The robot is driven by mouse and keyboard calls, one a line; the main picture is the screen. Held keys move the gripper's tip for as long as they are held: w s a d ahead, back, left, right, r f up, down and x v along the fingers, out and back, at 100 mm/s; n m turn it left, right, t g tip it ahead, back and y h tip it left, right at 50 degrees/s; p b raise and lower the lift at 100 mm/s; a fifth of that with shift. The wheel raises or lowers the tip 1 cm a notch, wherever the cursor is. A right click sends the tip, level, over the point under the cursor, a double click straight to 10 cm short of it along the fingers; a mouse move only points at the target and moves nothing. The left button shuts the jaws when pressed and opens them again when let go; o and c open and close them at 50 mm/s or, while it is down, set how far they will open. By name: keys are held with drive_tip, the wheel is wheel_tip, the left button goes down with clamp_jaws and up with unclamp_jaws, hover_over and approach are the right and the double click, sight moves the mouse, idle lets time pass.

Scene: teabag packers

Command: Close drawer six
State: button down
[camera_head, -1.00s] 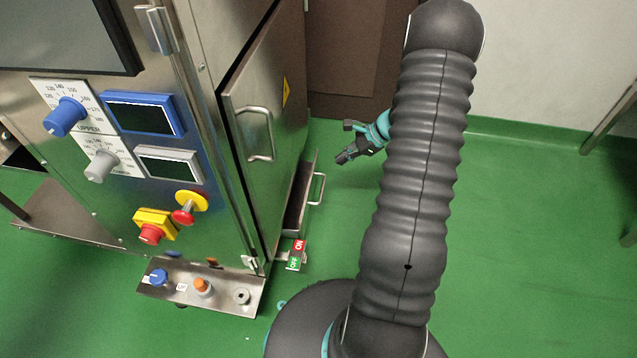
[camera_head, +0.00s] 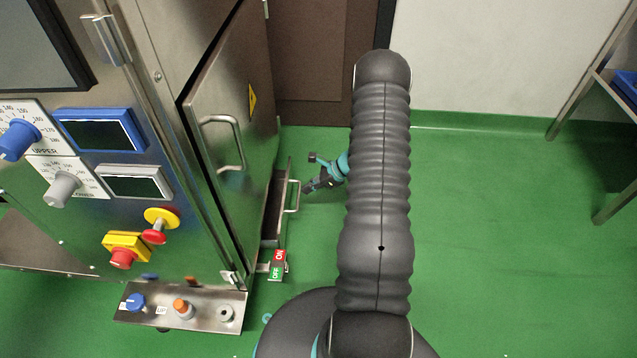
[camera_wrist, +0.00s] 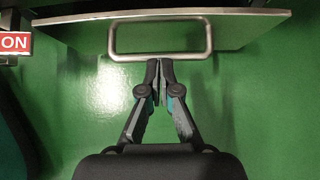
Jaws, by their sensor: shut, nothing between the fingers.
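A low metal drawer (camera_head: 275,215) sticks out from the right side of the machine, below the cabinet door, with its bar handle (camera_head: 293,196) facing right. In the wrist view the drawer front (camera_wrist: 235,29) spans the top, and its handle (camera_wrist: 160,57) is a rounded metal loop. I see no number on the drawer. My gripper (camera_head: 308,188) is just right of the handle, low near the floor. In the wrist view my gripper (camera_wrist: 160,64) is shut and empty, its fingertips at the middle of the handle's near bar; I cannot tell whether they touch.
The machine's cabinet door (camera_head: 230,130) with its own handle stands above the drawer. A red and green ON/OFF switch (camera_head: 278,264) is beside the drawer's near end. A metal rack (camera_head: 600,130) stands far right. Green floor is clear between.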

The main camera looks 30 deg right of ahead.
sight(287, 193)
drive_tip(key=shift+w+a+f, duration=0.25)
drive_tip(key=shift+w+a, duration=0.45)
drive_tip(key=shift+a, duration=0.35)
drive_tip(key=shift+w+a+f, duration=0.25)
drive_tip(key=shift+w+a, duration=0.45)
drive_tip(key=shift+a, duration=0.3)
drive_tip(key=shift+w, duration=0.1)
